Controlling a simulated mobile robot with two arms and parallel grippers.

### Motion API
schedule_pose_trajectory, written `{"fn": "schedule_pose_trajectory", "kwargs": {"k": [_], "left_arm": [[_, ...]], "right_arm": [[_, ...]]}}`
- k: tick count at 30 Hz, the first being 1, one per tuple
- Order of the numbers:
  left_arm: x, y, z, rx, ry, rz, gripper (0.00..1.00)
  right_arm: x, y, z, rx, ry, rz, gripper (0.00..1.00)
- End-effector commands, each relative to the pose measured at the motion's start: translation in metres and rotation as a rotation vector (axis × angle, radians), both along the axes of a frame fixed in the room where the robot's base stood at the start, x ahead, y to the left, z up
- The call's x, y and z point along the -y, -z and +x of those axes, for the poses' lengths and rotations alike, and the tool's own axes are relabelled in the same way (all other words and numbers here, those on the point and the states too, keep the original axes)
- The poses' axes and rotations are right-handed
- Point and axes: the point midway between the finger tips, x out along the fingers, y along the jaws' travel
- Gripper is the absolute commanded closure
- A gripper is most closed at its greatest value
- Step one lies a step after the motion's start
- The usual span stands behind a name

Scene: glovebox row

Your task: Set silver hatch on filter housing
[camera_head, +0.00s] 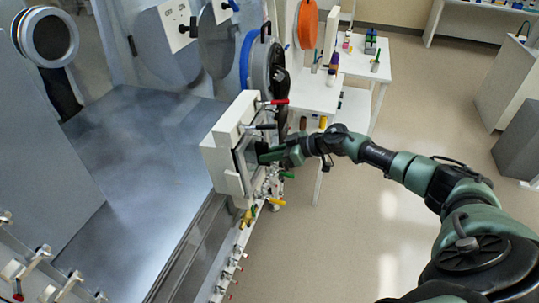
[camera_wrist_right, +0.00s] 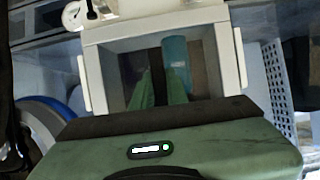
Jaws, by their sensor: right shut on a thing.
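The white, box-like filter housing (camera_head: 222,151) stands on the edge of the metal bench in the head view. In the right wrist view its pale frame (camera_wrist_right: 97,75) surrounds a dim recess. My right gripper (camera_head: 264,154) is at the housing's right-hand face. In the wrist view its two green fingers (camera_wrist_right: 162,85) reach into the frame and close around a dark upright bar (camera_wrist_right: 155,62). A teal piece (camera_wrist_right: 175,52) shows beside the bar. A grey panel shows behind the gripper; I cannot tell whether it is the silver hatch. My left gripper is out of view.
Lever handles stick out around the housing, including a red one (camera_head: 274,102) and a yellow one (camera_head: 276,201). A blue-rimmed round port (camera_head: 247,60) is just behind. A white side table (camera_head: 313,92) holds small items. The floor (camera_head: 352,235) at right is clear.

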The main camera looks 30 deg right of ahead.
Motion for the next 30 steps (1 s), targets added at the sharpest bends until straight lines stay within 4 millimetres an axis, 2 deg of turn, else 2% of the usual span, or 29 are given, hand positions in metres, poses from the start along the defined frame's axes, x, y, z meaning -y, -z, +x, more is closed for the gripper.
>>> {"fn": "schedule_pose_trajectory", "kwargs": {"k": [30], "left_arm": [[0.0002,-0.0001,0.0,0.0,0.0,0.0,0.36]], "right_arm": [[-0.0044,-0.0021,0.0064,0.005,0.001,0.002,1.0]]}}
